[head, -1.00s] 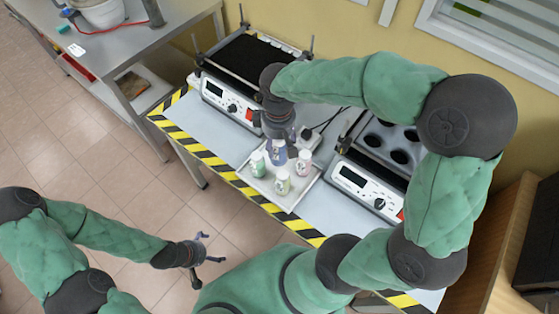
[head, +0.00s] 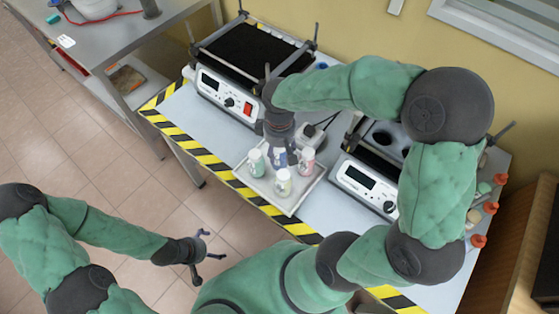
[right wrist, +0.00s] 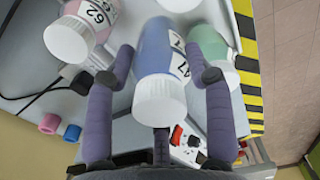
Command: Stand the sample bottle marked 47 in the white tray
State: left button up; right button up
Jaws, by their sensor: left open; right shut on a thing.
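The sample bottle marked 47 (right wrist: 160,50) is blue with a white cap; its label shows in the right wrist view. My right gripper (right wrist: 163,95) is shut on it, with fingers on both sides. In the head view the blue bottle (head: 280,157) is upright below the right gripper (head: 279,140), among the other bottles at the white tray (head: 291,207). I cannot tell whether its base touches the tray. My left gripper (head: 208,257) is open and empty, out over the floor in front of the table.
A green bottle (head: 256,163), a pink bottle (head: 306,160) and a pale bottle (head: 283,183) stand in the tray close around. A shaker (head: 235,85) is behind left, a white-fronted device (head: 365,185) to the right. Red-capped items (head: 478,240) line the right edge.

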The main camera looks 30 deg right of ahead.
aim_at(279, 159)
jog(key=shift+f+b, duration=1)
jog(key=shift+f, duration=1.5)
jog(key=shift+f, duration=0.25)
jog(key=o, duration=1.4)
jog(key=shift+o, duration=0.2)
jog(key=shift+r, duration=0.1)
notch_tip(279, 159, up, 12)
jog(key=p, duration=0.4)
jog(key=shift+r+p, duration=0.15)
jog(key=shift+p, duration=0.2)
